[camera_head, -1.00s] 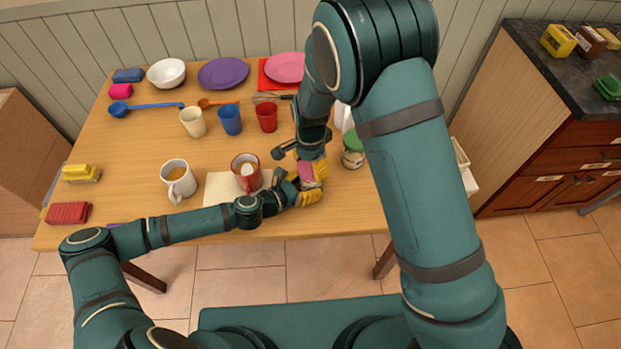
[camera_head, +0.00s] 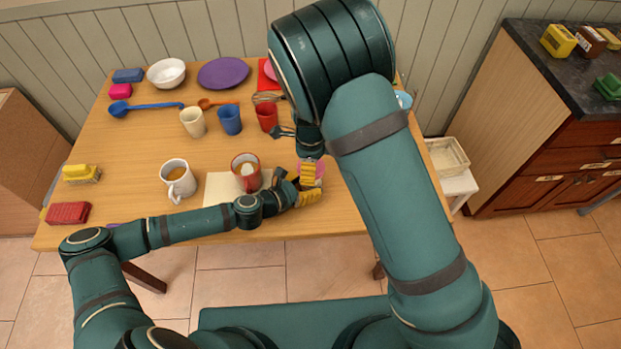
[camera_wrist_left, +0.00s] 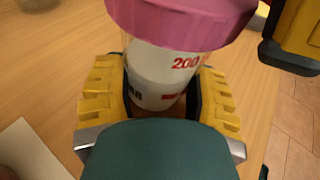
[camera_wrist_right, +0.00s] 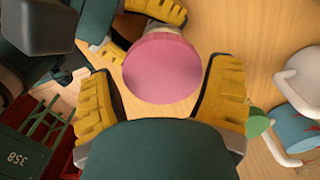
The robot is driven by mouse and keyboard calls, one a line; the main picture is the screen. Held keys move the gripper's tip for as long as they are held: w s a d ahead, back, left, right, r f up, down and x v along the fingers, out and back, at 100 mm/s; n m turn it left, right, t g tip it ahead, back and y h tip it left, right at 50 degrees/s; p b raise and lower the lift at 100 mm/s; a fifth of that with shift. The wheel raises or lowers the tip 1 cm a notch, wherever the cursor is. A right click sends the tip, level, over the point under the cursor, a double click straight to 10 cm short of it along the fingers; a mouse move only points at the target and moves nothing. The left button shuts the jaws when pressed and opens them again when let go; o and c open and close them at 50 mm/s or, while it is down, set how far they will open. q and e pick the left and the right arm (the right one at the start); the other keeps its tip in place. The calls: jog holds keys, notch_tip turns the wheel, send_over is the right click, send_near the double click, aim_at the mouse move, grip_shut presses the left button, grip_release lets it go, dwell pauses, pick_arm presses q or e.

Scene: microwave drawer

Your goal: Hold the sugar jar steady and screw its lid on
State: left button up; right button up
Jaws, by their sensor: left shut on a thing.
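The sugar jar (camera_wrist_left: 158,82) is clear with red and dark print and pale contents. It stands between the yellow fingers of my left gripper (camera_wrist_left: 160,100), which is shut on it. The pink lid (camera_wrist_left: 180,22) sits on top of the jar; I cannot tell how tight it is. In the head view the lid (camera_head: 319,166) shows only partly behind my right gripper (camera_head: 311,172). In the right wrist view the round lid (camera_wrist_right: 163,68) lies below and between the spread fingers of my right gripper (camera_wrist_right: 162,100), which looks open around it.
A red mug (camera_head: 246,170) and a paper sheet (camera_head: 219,188) lie left of the jar. A white mug (camera_head: 178,180) stands farther left. Cups, including a red one (camera_head: 266,117), stand behind. A white basket (camera_head: 447,156) is at the right. My right arm hides the table's right side.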

dwell(0.3)
jog(key=n, duration=0.3)
jog(key=shift+n, duration=0.4)
jog(key=n, duration=1.4)
jog(key=shift+n, duration=0.3)
